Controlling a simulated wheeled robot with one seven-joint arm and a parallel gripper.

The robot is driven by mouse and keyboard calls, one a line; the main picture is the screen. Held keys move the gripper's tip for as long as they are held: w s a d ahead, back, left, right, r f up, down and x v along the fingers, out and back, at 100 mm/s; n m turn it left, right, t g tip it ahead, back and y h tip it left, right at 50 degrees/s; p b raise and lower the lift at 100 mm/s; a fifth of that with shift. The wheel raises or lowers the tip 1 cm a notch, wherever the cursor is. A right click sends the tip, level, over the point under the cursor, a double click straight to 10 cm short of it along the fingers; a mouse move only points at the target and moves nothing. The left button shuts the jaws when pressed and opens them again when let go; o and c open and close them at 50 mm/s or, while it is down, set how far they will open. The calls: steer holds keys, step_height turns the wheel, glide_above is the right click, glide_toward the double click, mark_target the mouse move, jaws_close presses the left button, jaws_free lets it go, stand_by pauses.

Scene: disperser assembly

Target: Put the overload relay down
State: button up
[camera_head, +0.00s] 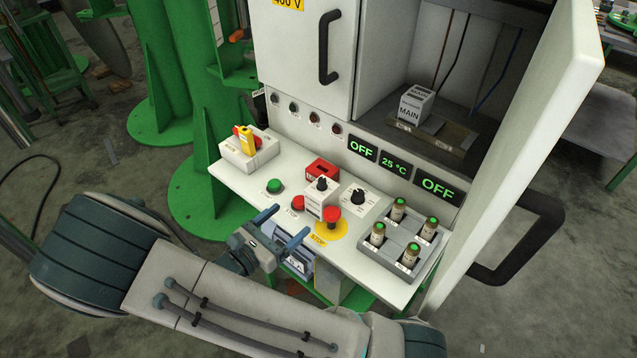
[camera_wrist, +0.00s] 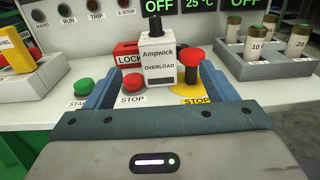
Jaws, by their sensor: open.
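The overload relay (camera_head: 315,204) is a small white box with a black knob on top, standing upright on the white ledge of the cabinet. In the wrist view the relay (camera_wrist: 159,62) shows its "Ampwick OVERLOAD" label. It stands near the red STOP button (camera_head: 297,203) and the red mushroom button (camera_head: 332,214). My gripper (camera_head: 285,227) is open and empty, in front of the relay near the ledge's front edge. In the wrist view its blue fingers (camera_wrist: 158,88) point toward the relay, one on each side of the line to it, with the relay beyond the tips.
Behind the relay is a red lock box (camera_head: 322,168). A green start button (camera_head: 274,186) and a yellow-handled box (camera_head: 247,146) are to the left. A grey tray (camera_head: 397,256) of fuses is at right. The open cabinet holds a MAIN block (camera_head: 414,104); its door (camera_head: 530,130) juts out right.

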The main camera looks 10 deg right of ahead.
mark_target(331, 181)
steer(key=x, duration=1.3)
steer(key=shift+w+d, duration=0.1)
steer(key=shift+w, duration=0.25)
steer(key=c, duration=1.3)
steer(key=shift+c, duration=0.6)
steer(key=shift+r, duration=0.1)
